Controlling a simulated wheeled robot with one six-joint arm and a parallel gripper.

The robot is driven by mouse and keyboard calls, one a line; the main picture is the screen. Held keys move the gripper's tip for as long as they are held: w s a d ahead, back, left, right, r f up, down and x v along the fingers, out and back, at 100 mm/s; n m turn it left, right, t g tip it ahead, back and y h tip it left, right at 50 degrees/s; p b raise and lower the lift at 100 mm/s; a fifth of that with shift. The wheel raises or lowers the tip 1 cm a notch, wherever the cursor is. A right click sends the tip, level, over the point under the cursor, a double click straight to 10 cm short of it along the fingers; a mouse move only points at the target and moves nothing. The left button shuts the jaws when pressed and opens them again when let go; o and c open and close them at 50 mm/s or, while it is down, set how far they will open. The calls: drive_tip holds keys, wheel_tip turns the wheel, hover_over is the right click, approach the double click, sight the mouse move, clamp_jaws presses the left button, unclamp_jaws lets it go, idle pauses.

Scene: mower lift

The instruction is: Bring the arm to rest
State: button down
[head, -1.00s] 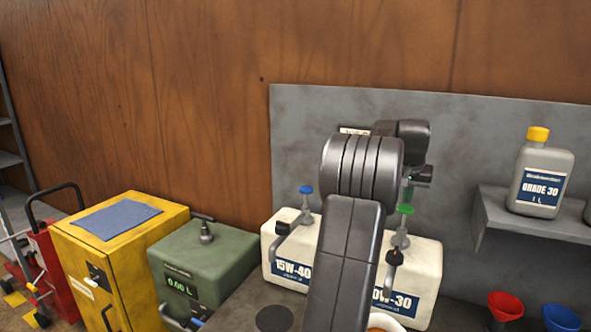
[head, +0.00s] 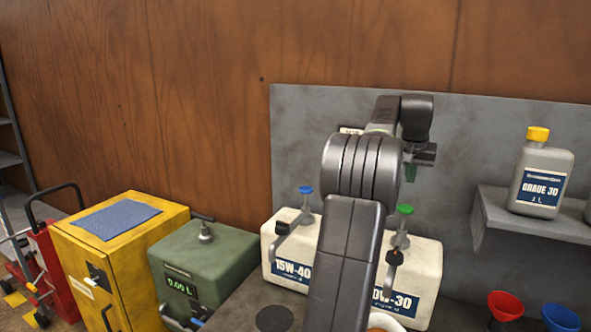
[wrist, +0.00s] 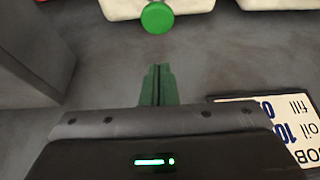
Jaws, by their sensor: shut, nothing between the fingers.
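My gripper (head: 411,173) is in front of the grey back panel, above the green-topped tap on the 0W-30 or similar white container (head: 427,270); my arm hides part of that label. In the wrist view the green fingers (wrist: 158,85) are together with nothing between them. The round green knob (wrist: 157,17) shows ahead of the fingertips, apart from them. My arm is bent up and stands across the middle of the head view.
A white 15W-40 container (head: 290,262) with a blue-topped tap stands left of my arm. A green dispenser (head: 205,262) and a yellow cabinet (head: 125,235) stand further left. A GRADE 30 bottle (head: 541,175) is on the right shelf. Red (head: 505,306) and blue (head: 561,318) funnels stand below it.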

sight(406, 206)
drive_tip(key=shift+f, duration=3.6)
